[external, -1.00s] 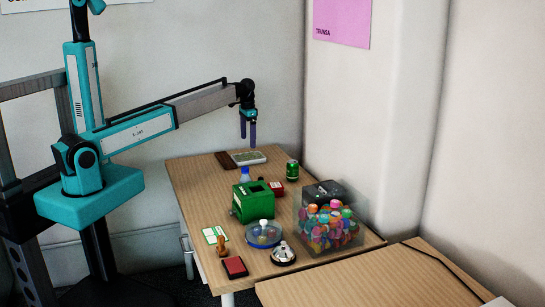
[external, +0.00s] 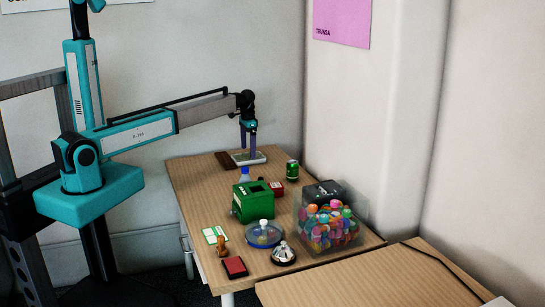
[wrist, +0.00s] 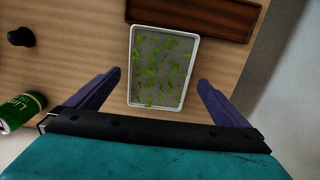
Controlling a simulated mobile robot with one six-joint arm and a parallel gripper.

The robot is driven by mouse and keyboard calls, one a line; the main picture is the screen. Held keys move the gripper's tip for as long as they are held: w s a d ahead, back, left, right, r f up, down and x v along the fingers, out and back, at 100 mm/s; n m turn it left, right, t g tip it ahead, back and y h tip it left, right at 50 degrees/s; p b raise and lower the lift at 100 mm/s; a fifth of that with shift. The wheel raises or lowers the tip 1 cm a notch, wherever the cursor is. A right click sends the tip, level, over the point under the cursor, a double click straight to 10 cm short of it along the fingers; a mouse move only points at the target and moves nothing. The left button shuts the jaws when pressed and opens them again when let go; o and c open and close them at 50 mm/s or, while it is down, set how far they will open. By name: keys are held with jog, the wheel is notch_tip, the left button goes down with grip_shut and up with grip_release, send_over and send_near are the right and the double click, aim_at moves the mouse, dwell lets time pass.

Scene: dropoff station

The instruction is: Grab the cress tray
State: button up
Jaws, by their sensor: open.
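The cress tray (wrist: 161,68) is a white-rimmed grey rectangle with scattered green sprouts, lying flat. In the wrist view it lies between and ahead of my two fingertips, with a gap on each side. In the external view the cress tray (external: 238,159) is at the far end of the table, partly hidden by my fingers. My gripper (external: 248,155) points down over it with fingers apart. My gripper also shows in the wrist view (wrist: 160,77), open and empty.
A dark brown wooden tray (wrist: 200,16) lies just beyond the cress tray. A green can (external: 292,171) stands to the right. A green box (external: 252,202), a clear container of colourful items (external: 328,228) and a bell (external: 283,254) stand nearer on the table (external: 195,194).

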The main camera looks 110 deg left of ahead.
aim_at(248, 157)
jog(key=shift+f+p, duration=0.3)
jog(key=shift+f, duration=1.45)
jog(key=c, duration=1)
jog(key=shift+r, duration=0.25)
jog(key=shift+r+b, duration=0.45)
jog(key=shift+r, duration=0.8)
jog(key=shift+d+r, duration=0.2)
jog(key=shift+r, duration=0.15)
jog(key=s+d, duration=0.2)
jog(key=d, duration=0.2)
jog(key=s+d+r+b, duration=0.1)
jog(key=s+d, duration=0.1)
jog(key=d, duration=0.3)
jog(key=s+d+b, duration=0.1)
jog(key=s+d, duration=0.1)
jog(key=d, duration=0.3)
jog(key=shift+d+r, duration=0.2)
jog(key=shift+d, duration=0.05)
